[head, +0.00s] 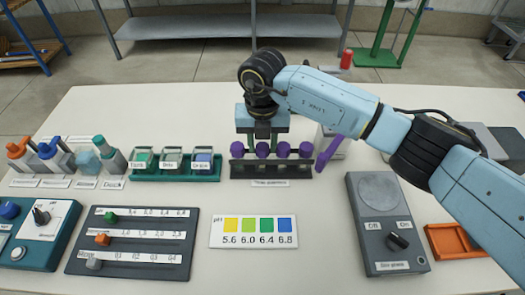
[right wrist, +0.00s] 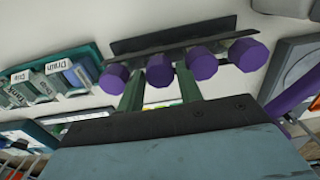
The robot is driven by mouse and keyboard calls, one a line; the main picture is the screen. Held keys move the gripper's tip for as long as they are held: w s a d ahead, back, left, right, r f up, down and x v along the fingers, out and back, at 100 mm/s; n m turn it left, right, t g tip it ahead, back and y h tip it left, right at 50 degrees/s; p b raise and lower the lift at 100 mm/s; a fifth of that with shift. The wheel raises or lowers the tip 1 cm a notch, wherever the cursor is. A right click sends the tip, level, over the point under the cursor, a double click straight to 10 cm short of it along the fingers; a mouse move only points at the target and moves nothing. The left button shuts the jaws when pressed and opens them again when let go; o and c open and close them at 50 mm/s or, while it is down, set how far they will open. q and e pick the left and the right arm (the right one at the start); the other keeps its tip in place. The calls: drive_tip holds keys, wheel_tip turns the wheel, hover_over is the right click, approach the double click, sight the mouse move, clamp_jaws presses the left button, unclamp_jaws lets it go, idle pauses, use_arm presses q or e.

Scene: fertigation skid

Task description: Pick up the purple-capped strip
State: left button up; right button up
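Several purple-capped strips stand in a row in a dark rack (head: 271,170). Their caps show along its top, such as the second from the left (head: 263,150). The strips below the caps are mostly hidden. My left gripper is not in view.
Left of the rack stands a green tray of labelled containers (head: 175,177). A pH colour card (head: 254,232) lies in front. A grey device with a knob (head: 388,225) and an orange tray (head: 455,241) are at the right. A purple bar (head: 329,153) leans beside the rack.

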drive_tip(key=shift+c, duration=0.3)
drive_tip(key=c, duration=0.5)
drive_tip(key=shift+r, duration=0.15)
